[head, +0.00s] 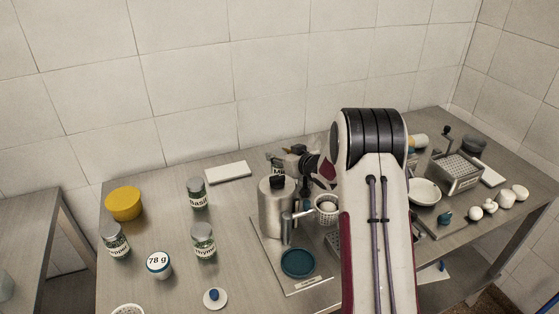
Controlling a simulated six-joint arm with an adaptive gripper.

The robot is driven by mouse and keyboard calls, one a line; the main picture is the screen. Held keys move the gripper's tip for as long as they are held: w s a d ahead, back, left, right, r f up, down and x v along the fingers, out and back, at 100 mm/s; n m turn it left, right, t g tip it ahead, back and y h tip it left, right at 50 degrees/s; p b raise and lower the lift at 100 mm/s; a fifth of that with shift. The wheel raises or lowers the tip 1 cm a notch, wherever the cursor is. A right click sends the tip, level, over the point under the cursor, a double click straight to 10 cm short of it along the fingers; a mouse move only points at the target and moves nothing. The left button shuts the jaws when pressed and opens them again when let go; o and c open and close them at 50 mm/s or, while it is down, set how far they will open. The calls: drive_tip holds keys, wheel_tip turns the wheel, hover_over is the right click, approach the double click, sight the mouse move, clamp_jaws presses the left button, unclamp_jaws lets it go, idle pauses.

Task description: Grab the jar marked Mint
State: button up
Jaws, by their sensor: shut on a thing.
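My gripper (288,158) is at the back middle of the table, mostly behind my own arm. It is shut on a jar (278,170) whose label shows only its first letters, which look like "Mi", so it appears to be the Mint jar. The steel canister in front hides the jar's lower part. I cannot tell whether the jar touches the table.
A steel canister (275,212) stands close in front of my gripper. Jars of Basil (197,193), Thyme (204,243) and Pepper (115,242), plus a yellow tub (124,204), stand left.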

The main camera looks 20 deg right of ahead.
drive_tip(key=shift+r, duration=0.2)
drive_tip(key=shift+r, duration=4.85)
